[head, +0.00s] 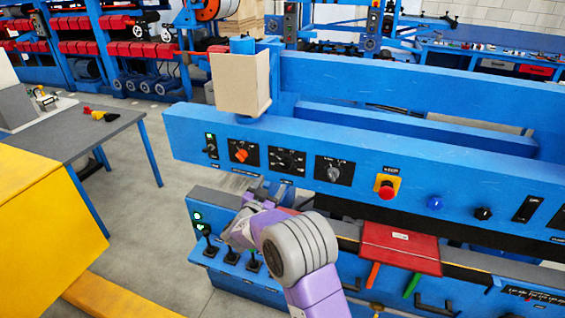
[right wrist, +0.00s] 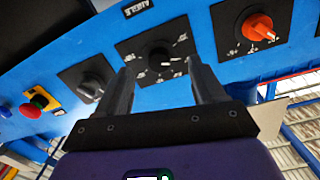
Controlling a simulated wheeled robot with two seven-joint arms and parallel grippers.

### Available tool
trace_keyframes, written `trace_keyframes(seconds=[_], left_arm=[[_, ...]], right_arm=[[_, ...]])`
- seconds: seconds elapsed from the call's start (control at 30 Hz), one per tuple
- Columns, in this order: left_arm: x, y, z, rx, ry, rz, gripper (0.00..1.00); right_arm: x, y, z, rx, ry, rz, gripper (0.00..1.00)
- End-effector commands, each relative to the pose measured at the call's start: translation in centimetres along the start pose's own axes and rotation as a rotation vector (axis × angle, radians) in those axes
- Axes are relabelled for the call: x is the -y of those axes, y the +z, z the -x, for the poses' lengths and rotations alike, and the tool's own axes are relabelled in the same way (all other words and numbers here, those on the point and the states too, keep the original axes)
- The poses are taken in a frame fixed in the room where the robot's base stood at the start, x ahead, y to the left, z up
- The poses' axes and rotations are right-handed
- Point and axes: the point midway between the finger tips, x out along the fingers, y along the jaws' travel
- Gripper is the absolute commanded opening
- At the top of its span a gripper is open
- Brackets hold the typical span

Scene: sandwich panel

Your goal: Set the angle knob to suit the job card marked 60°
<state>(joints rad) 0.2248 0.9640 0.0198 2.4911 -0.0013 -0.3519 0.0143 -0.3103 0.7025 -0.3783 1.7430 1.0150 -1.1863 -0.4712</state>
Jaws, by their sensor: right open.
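The angle knob (right wrist: 158,56) is a black knob on a dark plate with white scale marks, beside a label reading ANGLE in the right wrist view. It also shows on the blue panel in the head view (head: 288,161). Its pointer setting is too small to read. My right gripper (right wrist: 161,68) is open and empty, its fingers to either side of the knob in that view; I cannot tell whether they touch it. In the head view my right gripper (head: 270,191) is just below the panel. No card marked 60° is readable. My left gripper is not in view.
An orange knob (head: 241,155) and a grey knob (head: 333,172) flank the angle knob. A red emergency button (head: 386,188) is farther right. A beige box (head: 240,84) stands above the panel. Levers (head: 231,252) and a red folder-like item (head: 400,247) are below.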

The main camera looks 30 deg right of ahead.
Motion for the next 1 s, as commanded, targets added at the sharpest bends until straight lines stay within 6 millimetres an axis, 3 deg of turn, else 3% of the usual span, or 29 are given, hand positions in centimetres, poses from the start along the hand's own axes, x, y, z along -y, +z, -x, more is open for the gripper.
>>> trace_keyframes(seconds=[0.03,0.13,0.6,0.97,1.0], left_arm=[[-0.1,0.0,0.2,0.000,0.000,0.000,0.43],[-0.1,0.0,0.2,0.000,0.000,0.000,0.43],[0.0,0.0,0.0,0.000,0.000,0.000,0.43],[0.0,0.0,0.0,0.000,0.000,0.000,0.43],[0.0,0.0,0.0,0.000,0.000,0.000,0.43]], right_arm=[[0.1,-1.6,-0.1,-0.026,0.023,-0.017,0.69],[-0.1,-2.7,-0.7,-0.049,0.050,-0.031,0.69],[-0.5,-2.8,-7.1,-0.048,0.050,-0.030,0.69],[-0.5,-2.9,-7.7,-0.046,0.048,-0.030,0.69],[-0.5,-2.8,-7.7,-0.046,0.048,-0.030,0.64]])
